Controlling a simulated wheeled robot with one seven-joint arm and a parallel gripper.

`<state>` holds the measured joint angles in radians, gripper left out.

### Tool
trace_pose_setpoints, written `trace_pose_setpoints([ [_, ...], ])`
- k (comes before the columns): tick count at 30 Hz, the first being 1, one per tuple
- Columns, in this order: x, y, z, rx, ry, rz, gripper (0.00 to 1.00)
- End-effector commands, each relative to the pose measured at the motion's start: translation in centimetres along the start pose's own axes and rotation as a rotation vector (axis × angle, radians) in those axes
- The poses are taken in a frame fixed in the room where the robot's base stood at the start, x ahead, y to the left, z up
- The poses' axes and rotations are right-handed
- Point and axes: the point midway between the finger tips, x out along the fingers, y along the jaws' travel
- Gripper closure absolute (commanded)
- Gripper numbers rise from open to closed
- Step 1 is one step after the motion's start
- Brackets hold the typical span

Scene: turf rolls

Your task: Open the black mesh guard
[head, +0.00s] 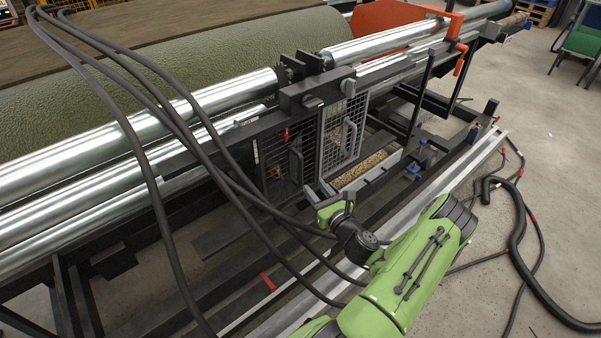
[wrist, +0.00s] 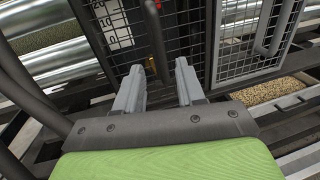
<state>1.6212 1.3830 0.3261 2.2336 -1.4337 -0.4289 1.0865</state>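The black mesh guard (head: 275,158) hangs below the rollers in the head view and looks closed. It has a dark upright bar handle (head: 296,165) on its right side. In the wrist view the black mesh guard (wrist: 183,22) fills the top middle, and its handle (wrist: 156,45) comes down between my fingers. My gripper (wrist: 158,78) is open, one finger to each side of the handle's lower end; I cannot tell whether either touches it. In the head view my gripper (head: 318,190) is low and right of the black guard, its fingers small and partly hidden.
A grey mesh guard (head: 345,128) with its own handle stands to the right of the black one. A tray of grain-like bits (head: 366,171) lies below it. Dark hoses (head: 175,110) loop in front on the left. Shiny rollers (head: 210,100) run above. Open floor (head: 555,150) lies right.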

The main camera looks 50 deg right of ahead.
Motion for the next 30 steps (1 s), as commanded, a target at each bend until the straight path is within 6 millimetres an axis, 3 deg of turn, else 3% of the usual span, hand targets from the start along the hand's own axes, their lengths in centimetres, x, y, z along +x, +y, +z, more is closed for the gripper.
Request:
trace_pose_setpoints([
  [6,5.6,0.1,0.0,-0.009,-0.003,0.005,0.61],
  [10,8.1,0.1,-0.1,-0.008,-0.002,0.004,0.61],
  [15,9.5,0.1,0.0,-0.004,-0.001,0.001,0.61],
  [22,9.6,0.0,0.0,-0.002,0.001,0.001,0.61],
  [30,9.6,0.0,0.0,-0.003,0.001,0.001,1.0],
])
